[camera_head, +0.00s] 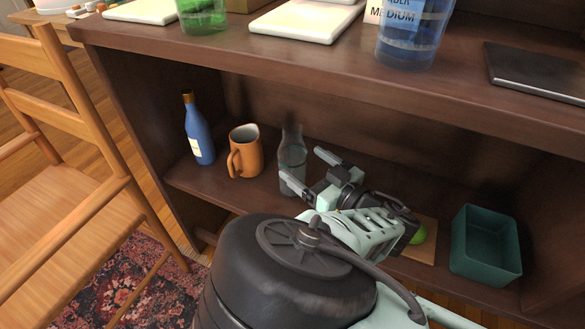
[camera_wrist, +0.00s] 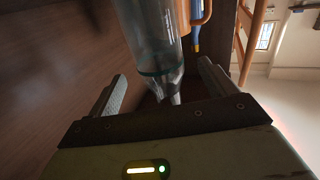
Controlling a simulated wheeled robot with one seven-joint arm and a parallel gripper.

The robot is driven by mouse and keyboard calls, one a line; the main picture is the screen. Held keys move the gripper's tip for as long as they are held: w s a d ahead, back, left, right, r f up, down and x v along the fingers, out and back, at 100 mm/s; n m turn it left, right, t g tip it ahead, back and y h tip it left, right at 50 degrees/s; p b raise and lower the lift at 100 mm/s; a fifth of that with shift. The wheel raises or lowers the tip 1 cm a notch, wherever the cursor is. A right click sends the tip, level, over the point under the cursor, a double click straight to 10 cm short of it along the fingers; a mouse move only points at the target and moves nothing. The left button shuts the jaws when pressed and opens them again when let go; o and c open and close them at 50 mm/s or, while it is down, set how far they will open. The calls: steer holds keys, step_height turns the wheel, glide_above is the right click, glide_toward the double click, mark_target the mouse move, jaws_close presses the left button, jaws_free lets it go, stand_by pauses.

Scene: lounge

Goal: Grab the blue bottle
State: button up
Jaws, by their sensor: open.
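The blue bottle (camera_head: 198,131) stands upright at the left end of the lower shelf, with a gold-coloured cap and a pale label. In the wrist view a blue piece that looks like this bottle (camera_wrist: 195,38) shows beyond the orange jug. My gripper (camera_head: 308,168) is open at the shelf, to the right of the blue bottle and apart from it. A clear glass bottle (camera_head: 292,160) stands beside my fingers. In the wrist view the clear bottle (camera_wrist: 152,45) lies between or just beyond the open fingers (camera_wrist: 160,90); I cannot tell whether they touch it.
An orange jug (camera_head: 245,152) stands between the blue bottle and the clear bottle. A green box (camera_head: 485,245) and a green round fruit (camera_head: 418,234) are on the shelf's right. The upper shelf (camera_head: 330,72) overhangs. A wooden chair (camera_head: 75,190) stands at the left.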

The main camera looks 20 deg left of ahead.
mark_target(290, 155)
steer(key=shift+x, duration=0.8)
steer(key=b+x, duration=0.2)
steer(key=x, duration=0.2)
steer(key=shift+f, duration=0.15)
steer(key=shift+w+a+b, duration=0.25)
steer(key=shift+a+b, duration=0.1)
steer(key=shift+a, duration=0.2)
steer(key=c, duration=1.3)
steer(key=shift+r, duration=0.2)
steer(key=shift+c, duration=0.4)
steer(key=shift+r, duration=0.15)
